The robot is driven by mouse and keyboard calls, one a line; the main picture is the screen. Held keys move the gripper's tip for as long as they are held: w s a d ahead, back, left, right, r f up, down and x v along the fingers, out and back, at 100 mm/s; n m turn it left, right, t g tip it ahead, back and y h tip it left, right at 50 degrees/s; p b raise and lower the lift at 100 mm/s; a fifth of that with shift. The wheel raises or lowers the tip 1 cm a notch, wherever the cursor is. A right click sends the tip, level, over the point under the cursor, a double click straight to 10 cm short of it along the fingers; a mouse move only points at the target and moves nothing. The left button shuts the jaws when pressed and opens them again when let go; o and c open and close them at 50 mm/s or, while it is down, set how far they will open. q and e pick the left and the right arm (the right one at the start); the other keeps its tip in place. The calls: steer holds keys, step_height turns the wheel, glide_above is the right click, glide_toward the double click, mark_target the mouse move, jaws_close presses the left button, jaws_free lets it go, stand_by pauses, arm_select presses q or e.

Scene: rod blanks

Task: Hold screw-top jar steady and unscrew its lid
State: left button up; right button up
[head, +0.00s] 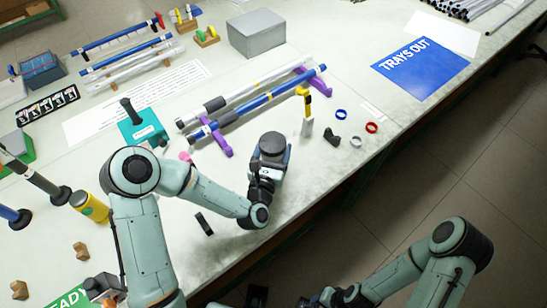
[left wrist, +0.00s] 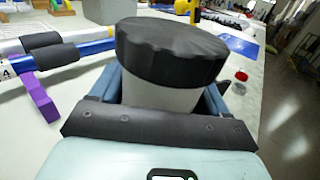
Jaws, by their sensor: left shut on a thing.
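The screw-top jar stands upright on the bench, with its ridged black lid (head: 273,144) on top. In the left wrist view the black lid (left wrist: 172,48) sits on the pale jar body (left wrist: 160,96). My left gripper (head: 268,170) is shut on the jar body below the lid; its fingers lie on either side of the jar in the left wrist view. The gripper hides the lower part of the jar. My right arm (head: 400,280) comes in at the lower right, away from the jar. Its gripper end is at the bottom edge, too cut off to read its jaws.
Blue and clear rods rest on purple supports (head: 222,138) behind the jar. A yellow-topped tool (head: 307,110), a dark small part (head: 332,135) and blue, white and red rings (head: 371,127) lie to the right. A teal device (head: 142,128) stands left.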

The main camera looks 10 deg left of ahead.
arm_select(q)
step_height(320, 180, up, 14)
steer(key=shift+f+p, duration=0.15)
steer(key=shift+p, duration=0.7)
arm_select(e)
steer(key=shift+w+r, duration=0.3)
steer(key=shift+r, duration=0.3)
steer(key=shift+w+r, duration=0.3)
steer(key=shift+r, duration=0.25)
arm_select(q)
steer(key=shift+o, duration=1.1)
steer(key=c, duration=0.7)
